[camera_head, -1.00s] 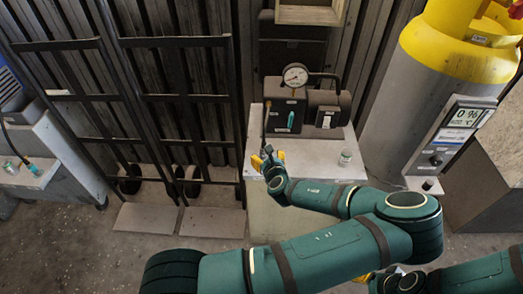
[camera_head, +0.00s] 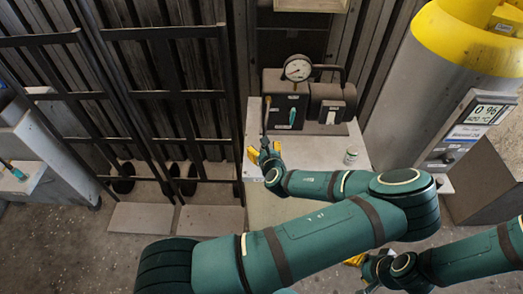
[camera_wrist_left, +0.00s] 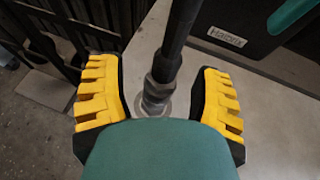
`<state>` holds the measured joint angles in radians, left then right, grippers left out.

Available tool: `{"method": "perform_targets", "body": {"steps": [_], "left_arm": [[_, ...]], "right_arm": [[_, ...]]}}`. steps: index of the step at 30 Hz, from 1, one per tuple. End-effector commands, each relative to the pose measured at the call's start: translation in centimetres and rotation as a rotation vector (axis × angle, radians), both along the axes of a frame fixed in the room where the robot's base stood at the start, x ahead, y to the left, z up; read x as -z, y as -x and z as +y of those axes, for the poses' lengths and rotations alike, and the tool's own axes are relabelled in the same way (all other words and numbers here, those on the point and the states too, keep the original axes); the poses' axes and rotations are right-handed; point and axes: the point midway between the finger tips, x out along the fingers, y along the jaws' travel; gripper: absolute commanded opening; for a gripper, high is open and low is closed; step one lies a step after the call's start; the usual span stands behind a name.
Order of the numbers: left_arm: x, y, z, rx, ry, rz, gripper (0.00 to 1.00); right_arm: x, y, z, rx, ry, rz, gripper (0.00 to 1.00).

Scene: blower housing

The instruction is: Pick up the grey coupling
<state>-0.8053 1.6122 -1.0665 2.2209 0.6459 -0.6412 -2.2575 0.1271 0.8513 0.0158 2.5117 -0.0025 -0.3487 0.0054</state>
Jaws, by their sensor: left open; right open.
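The grey coupling (camera_wrist_left: 158,88) is at the lower end of a dark upright hose (camera_head: 265,115), over the pale tabletop. In the left wrist view it lies between the two yellow fingers of my left gripper (camera_wrist_left: 160,100), with a visible gap on each side. My left gripper (camera_head: 264,152) is open at the table's left edge in the head view, where the coupling is too small to make out clearly. My right gripper (camera_head: 356,260) shows only as a bit of yellow below my left arm, which partly hides it.
A large grey and yellow cylinder (camera_head: 420,95) is further right. Black trolley frames (camera_head: 165,90) stand left.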

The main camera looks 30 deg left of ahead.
Motion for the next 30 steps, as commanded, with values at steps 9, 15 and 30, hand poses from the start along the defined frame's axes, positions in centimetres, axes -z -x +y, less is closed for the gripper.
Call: {"method": "perform_targets", "body": {"steps": [9, 15, 30], "left_arm": [[0.03, -0.01, -0.07, 0.001, 0.000, 0.000, 0.67], [0.03, -0.01, -0.06, 0.001, 0.000, 0.000, 0.00], [-0.47, -0.04, -0.07, 0.002, 0.000, -0.001, 0.00]], "right_arm": [[0.04, -0.02, -0.03, 0.000, 0.000, -0.001, 0.47], [0.04, -0.02, -0.03, 0.000, 0.000, -0.001, 0.47], [-0.11, 0.00, -0.01, 0.000, 0.000, 0.000, 0.47]]}}
